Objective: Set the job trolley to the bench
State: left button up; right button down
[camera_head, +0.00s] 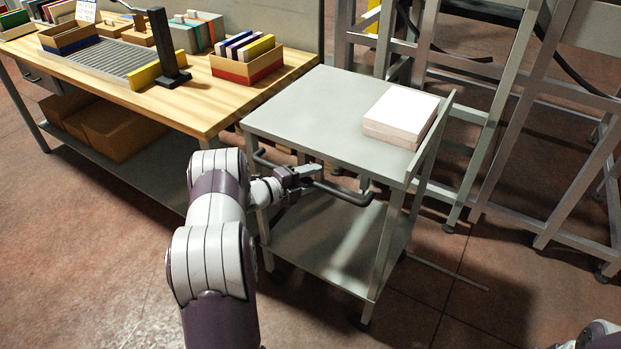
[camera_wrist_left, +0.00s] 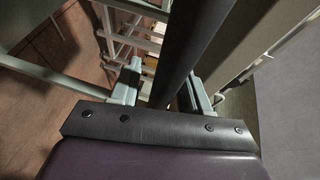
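The job trolley (camera_head: 300,103) is grey, with a flat top, a lower shelf (camera_head: 325,240) and a dark bar handle (camera_head: 340,190) on its near side. A white stack (camera_head: 402,113) lies on its top at the right. The wooden-topped bench (camera_head: 190,108) stands to its left. The trolley's far left corner looks close to the bench's end; the gap widens toward me. My left gripper (camera_head: 305,173) is at the handle. In the left wrist view the dark handle (camera_wrist_left: 190,45) runs between the fingers (camera_wrist_left: 163,92), which look closed on it. My right gripper is out of view.
A grey metal frame with ladder-like rungs (camera_head: 490,130) stands behind and right of the trolley. Floor in front is clear.

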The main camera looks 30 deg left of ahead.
pick_arm(q)
jog(key=v, duration=1.2)
jog(key=shift+s, duration=0.3)
jog(key=shift+a+r, duration=0.15)
